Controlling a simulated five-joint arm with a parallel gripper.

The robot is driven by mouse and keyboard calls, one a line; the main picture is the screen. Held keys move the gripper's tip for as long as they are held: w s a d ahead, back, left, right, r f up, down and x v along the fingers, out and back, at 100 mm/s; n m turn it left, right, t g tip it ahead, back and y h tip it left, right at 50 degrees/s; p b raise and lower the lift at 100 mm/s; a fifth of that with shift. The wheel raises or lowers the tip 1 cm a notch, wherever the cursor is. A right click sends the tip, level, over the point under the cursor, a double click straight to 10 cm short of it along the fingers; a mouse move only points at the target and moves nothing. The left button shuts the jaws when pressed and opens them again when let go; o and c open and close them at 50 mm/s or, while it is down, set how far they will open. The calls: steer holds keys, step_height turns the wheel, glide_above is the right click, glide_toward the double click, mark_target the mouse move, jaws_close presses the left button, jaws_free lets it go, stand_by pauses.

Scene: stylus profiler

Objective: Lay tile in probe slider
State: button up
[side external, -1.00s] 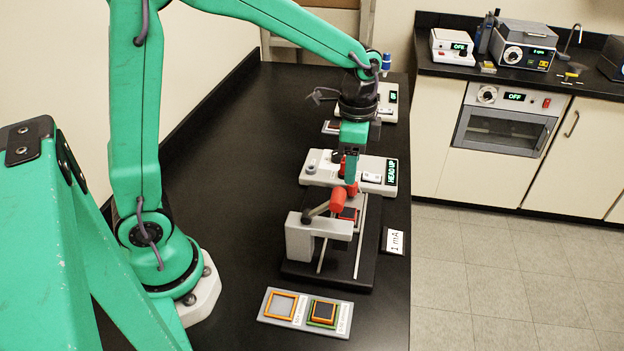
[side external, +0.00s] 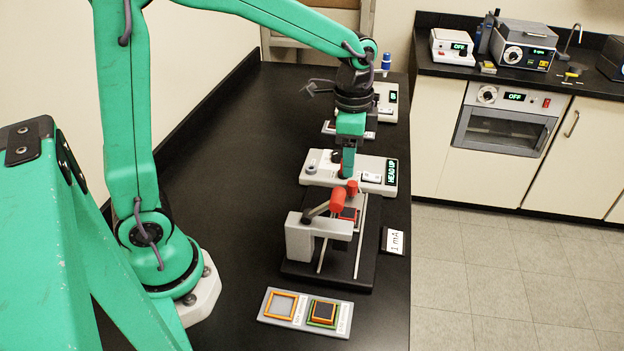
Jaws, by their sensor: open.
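The stylus profiler stands mid-bench, with a black base (side external: 342,272), two pale rails, a grey block (side external: 301,236) and a red cylinder (side external: 338,207). The probe slider (side external: 349,213) is a small red-edged holder between the rails, partly hidden by the cylinder. A dark square shows in it; I cannot tell whether that is a tile or its floor. A dark tile (side external: 324,310) lies in the orange and green frames of the front tray. My gripper (side external: 348,174) is open, pointing down just behind the slider, above the profiler's rear part. Its fingertips are small and partly unclear.
A grey control unit reading HEAD UP (side external: 390,172) stands behind the profiler. A "1 mA" card (side external: 395,241) lies to the right near the bench edge. The bench left of the profiler is clear.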

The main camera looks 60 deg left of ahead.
steer(key=s+a+r+n+t, duration=0.1)
steer(key=s+r+n+t, duration=0.1)
steer(key=s, duration=0.6)
steer(key=s+a+r+n+t, duration=0.2)
steer(key=s+r+n+t, duration=0.1)
steer(key=s+n, duration=0.3)
steer(key=shift+s+a+r+n, duration=0.15)
steer(key=shift+s+r+n, duration=0.15)
steer(key=shift+s+r, duration=0.6)
